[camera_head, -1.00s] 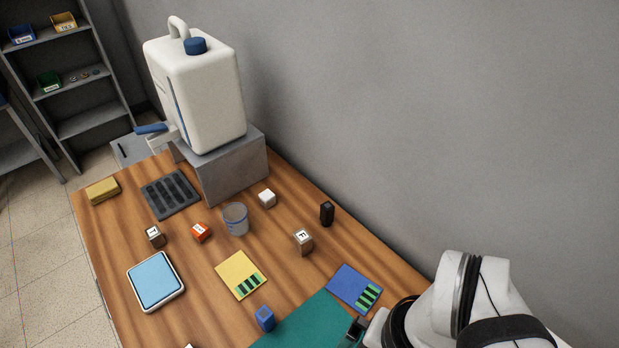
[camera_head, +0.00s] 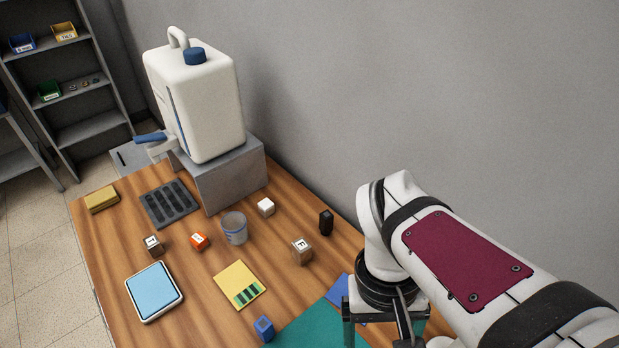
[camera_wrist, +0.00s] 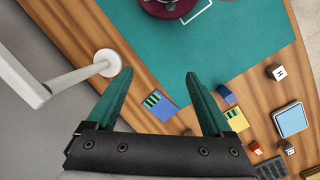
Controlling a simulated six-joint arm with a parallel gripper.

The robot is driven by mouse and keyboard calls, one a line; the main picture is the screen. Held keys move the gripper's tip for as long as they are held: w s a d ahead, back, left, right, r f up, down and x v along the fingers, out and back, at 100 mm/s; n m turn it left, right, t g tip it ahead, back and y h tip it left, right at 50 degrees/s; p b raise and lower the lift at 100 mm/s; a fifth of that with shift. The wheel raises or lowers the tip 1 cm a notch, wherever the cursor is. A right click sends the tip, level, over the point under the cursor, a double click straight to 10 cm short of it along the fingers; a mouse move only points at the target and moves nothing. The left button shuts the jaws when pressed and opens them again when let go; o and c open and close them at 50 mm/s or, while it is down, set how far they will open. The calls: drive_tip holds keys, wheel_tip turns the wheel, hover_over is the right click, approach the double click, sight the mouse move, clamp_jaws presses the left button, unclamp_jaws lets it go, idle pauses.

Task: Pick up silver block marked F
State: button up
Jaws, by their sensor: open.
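The silver block marked F (camera_head: 301,251) stands on the wooden table in the head view, its letter on the light top face. It sits right of the clear cup and left of the black block. My gripper (camera_head: 377,328) is at the lower right of the head view, above the blue card and green mat, apart from the F block. In the wrist view my gripper (camera_wrist: 157,80) shows its two green fingers spread wide with nothing between them. I cannot make out the F block in the wrist view; the gripper body covers much of that area.
Near the F block are a clear cup (camera_head: 233,228), a white cube (camera_head: 266,207), a black block (camera_head: 326,222) and a yellow card (camera_head: 238,284). Another lettered block (camera_head: 153,245) stands left. A large white container (camera_head: 200,105) rests on a grey stand. A grey wall borders the table.

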drive_tip(key=w+a+f+n+h, duration=0.1)
drive_tip(key=w+a+n+h, duration=0.15)
drive_tip(key=w+n, duration=0.3)
drive_tip(key=n+t+h, duration=0.7)
drive_tip(key=n+t, duration=0.3)
drive_tip(key=n, duration=1)
approach(296, 250)
drive_tip(key=shift+y, duration=0.25)
drive_tip(key=x, duration=1.2)
clamp_jaws()
